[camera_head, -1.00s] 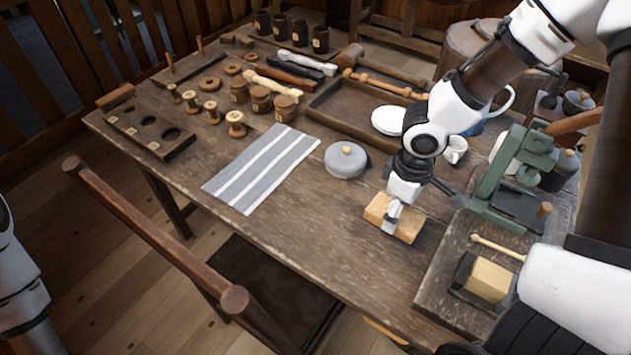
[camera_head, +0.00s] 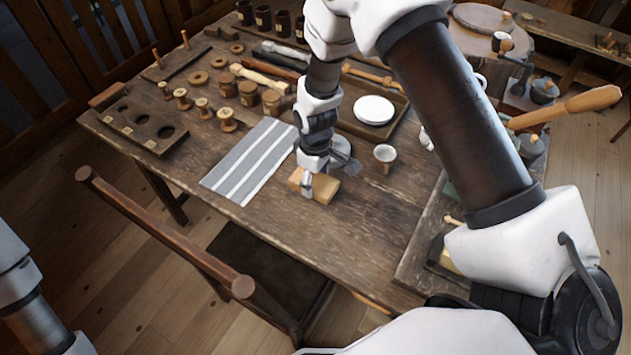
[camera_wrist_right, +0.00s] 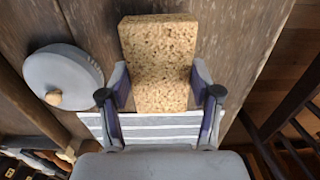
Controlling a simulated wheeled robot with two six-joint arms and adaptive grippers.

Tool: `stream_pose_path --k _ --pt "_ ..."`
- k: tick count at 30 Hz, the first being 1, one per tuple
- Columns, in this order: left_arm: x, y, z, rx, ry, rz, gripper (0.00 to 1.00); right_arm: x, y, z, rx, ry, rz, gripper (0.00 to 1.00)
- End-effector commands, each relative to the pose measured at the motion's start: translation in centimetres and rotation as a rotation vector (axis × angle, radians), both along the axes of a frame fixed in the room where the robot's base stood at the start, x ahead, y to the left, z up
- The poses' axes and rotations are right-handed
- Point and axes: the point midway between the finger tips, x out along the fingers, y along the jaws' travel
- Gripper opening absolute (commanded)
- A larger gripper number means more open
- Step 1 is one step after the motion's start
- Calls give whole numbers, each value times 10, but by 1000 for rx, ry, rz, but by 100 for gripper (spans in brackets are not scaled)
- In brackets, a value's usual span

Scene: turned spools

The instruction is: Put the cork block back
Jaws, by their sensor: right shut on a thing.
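The cork block (camera_head: 327,190) is a tan, speckled rectangular block, just right of the striped cloth (camera_head: 232,172) in the head view. My right gripper (camera_head: 309,187) is shut on it from above. In the right wrist view the cork block (camera_wrist_right: 158,55) sits between the two fingers of the right gripper (camera_wrist_right: 162,92), its long side pointing away. Whether the block touches the table or hangs just above it cannot be told. My left arm shows at the lower left of the head view, with its gripper out of frame.
A grey round lid with a wooden knob (camera_wrist_right: 72,82) lies close beside the block. A small cup (camera_head: 385,157) and white plate (camera_head: 374,110) stand to the right. Wooden spools (camera_head: 227,120) and a holed rack (camera_head: 140,125) are at the left. The table front is clear.

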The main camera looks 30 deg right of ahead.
Motion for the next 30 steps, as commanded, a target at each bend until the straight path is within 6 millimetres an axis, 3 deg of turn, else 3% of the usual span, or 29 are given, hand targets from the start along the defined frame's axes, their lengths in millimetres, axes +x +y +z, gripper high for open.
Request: stream_pose_path --k 6,16,17,18,19,30 --pt "0 0 9 0 -1 0 72 -1 0 -31 1 4 -2 13" --pt "0 0 5 0 0 0 72 -1 0 -36 1 3 -3 13" --pt "0 0 5 0 0 0 72 -1 0 -35 1 3 -3 70" --pt "0 0 6 0 0 0 72 -1 0 -35 1 3 -3 85" --pt "0 0 6 0 0 0 72 -1 0 -35 1 3 -3 88" --pt "0 0 9 0 -1 0 72 -1 0 -29 1 2 -3 88"
